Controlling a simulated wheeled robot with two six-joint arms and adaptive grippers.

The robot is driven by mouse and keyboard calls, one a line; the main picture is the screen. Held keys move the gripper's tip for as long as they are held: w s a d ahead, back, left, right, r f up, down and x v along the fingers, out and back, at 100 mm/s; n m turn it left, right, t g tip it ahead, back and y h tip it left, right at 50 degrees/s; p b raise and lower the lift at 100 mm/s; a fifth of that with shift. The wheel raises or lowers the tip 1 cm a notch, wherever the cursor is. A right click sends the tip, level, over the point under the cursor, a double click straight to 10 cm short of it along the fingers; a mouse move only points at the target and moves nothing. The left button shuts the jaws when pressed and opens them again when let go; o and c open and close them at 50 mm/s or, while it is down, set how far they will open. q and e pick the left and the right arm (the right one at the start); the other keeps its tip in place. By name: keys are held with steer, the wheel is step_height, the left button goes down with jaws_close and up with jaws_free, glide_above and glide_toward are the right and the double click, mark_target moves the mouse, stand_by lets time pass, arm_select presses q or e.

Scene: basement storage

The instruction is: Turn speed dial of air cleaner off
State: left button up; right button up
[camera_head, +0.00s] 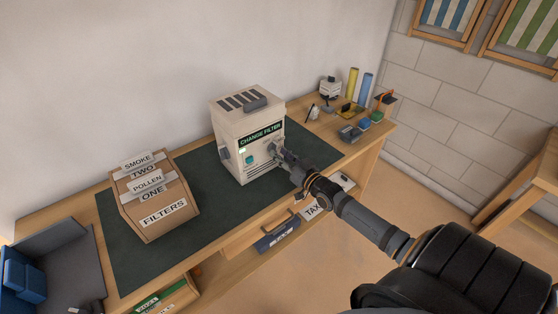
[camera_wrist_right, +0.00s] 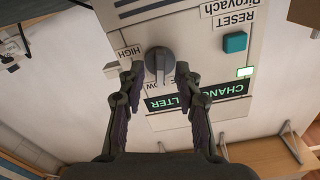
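The air cleaner (camera_head: 262,162) is a cream box with a vented top and a dark CHANGE FILTER sign; it stands on the table's green mat. Its grey speed dial (camera_wrist_right: 158,62) shows in the right wrist view, upside down, beside a HIGH label (camera_wrist_right: 129,52) and a partly hidden label ending in OW. Its exact setting is hard to tell. My right gripper (camera_head: 279,153) is at the cleaner's front in the head view. In the wrist view its fingers are apart, one each side of the dial, with small gaps. I cannot make out my left gripper.
A cardboard FILTERS box (camera_head: 155,222) stands left of the cleaner on the mat (camera_head: 120,262). A teal RESET button (camera_wrist_right: 235,42) and a lit white light (camera_wrist_right: 246,71) are on the cleaner's front. Small items and upright rolls (camera_head: 350,82) crowd the table's right end.

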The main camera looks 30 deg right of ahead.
arm_select(q)
steer(key=shift+f, duration=0.7)
arm_select(e)
steer(key=shift+w, duration=0.75)
jaws_close()
arm_select(q)
steer(key=shift+r, duration=0.15)
arm_select(e)
steer(key=shift+n, duration=0.3)
steer(key=n+p, duration=0.1)
steer(key=n, duration=0.3)
steer(key=shift+r, duration=0.1)
arm_select(q)
steer(key=shift+r+p, duration=0.7)
steer(key=shift+r, duration=0.65)
arm_select(e)
steer(key=shift+n, duration=2.1)
